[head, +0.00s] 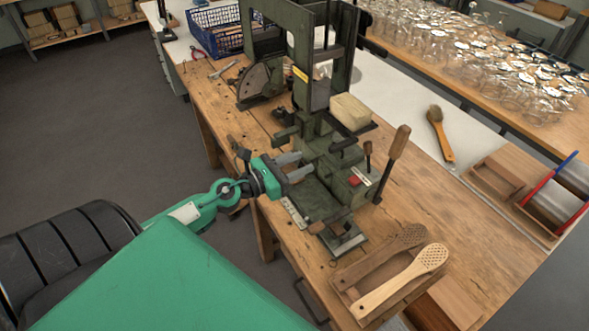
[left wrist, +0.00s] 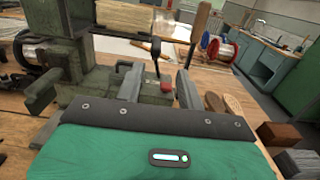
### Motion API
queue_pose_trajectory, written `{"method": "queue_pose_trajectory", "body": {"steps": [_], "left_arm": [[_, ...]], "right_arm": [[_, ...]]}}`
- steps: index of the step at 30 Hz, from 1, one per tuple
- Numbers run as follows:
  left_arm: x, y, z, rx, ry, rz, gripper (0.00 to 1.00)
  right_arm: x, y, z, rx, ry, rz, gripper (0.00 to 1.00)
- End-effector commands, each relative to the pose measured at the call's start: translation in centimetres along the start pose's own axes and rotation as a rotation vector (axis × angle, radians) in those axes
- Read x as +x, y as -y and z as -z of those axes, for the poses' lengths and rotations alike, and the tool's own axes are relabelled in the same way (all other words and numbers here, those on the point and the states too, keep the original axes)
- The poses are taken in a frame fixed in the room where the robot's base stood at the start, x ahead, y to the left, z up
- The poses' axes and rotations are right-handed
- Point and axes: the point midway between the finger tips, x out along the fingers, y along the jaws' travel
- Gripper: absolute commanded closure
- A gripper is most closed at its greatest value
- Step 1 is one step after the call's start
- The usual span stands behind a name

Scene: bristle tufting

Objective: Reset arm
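My left gripper (head: 291,166) is beside the left side of the dark green tufting machine (head: 318,150) on the wooden bench. Its two grey fingers are apart with nothing between them in the head view. In the left wrist view the fingers (left wrist: 158,84) also stand apart, with the machine's green body and a red button (left wrist: 166,87) beyond them. Whether the fingers touch the machine I cannot tell. My right gripper is not in view. A pale wooden block (head: 350,111) sits on the machine.
A lever with a wooden handle (head: 398,143) rises right of the machine. A blue crate (head: 215,32) stands behind.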

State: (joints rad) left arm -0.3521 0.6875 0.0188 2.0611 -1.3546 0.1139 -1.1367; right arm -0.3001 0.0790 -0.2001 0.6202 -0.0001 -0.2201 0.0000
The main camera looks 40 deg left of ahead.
Motion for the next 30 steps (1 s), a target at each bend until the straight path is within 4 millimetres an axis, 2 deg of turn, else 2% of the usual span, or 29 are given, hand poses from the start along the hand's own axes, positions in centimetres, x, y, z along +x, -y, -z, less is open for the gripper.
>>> {"method": "queue_pose_trajectory", "body": {"steps": [6, 23, 26, 30], "left_arm": [[-0.8, 0.0, 0.0, 0.001, -0.001, 0.001, 0.62], [-0.8, 0.1, -0.1, -0.008, 0.003, -0.003, 0.62], [-0.9, 0.1, -0.4, -0.084, 0.030, -0.035, 0.62], [-1.5, -0.1, -1.2, -0.362, 0.121, -0.154, 0.62]], "right_arm": [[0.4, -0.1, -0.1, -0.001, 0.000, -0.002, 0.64], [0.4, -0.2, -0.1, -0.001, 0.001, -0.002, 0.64], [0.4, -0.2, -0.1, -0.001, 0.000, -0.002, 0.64], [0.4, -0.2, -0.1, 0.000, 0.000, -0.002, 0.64]]}}
